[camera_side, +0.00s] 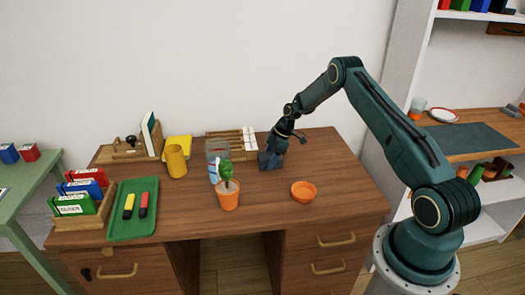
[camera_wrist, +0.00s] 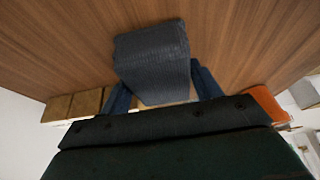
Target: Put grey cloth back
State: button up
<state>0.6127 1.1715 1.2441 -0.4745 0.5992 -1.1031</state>
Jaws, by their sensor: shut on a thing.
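The grey cloth (camera_wrist: 152,62) is a dark, folded piece with a ribbed surface, and it sits between the two fingers of my gripper (camera_wrist: 162,88) in the wrist view. In the side view the cloth (camera_side: 265,160) shows small and dark blue-grey at the back middle of the brown desk. My gripper (camera_side: 270,157) is shut on it there, low over the desktop. I cannot tell whether the cloth touches the wood. My gripper partly hides it in the side view.
Left of my gripper stand a clear jar (camera_side: 217,150), a potted plant (camera_side: 228,195) and a yellow cup (camera_side: 176,160). An orange bowl (camera_side: 303,191) lies to the front right. A wooden divided box (camera_side: 228,142) is behind. The desk's right side is clear.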

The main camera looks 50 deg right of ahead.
jog(key=shift+f, duration=0.1)
jog(key=o, duration=1)
jog(key=shift+c, duration=0.2)
jog(key=v, duration=1.2)
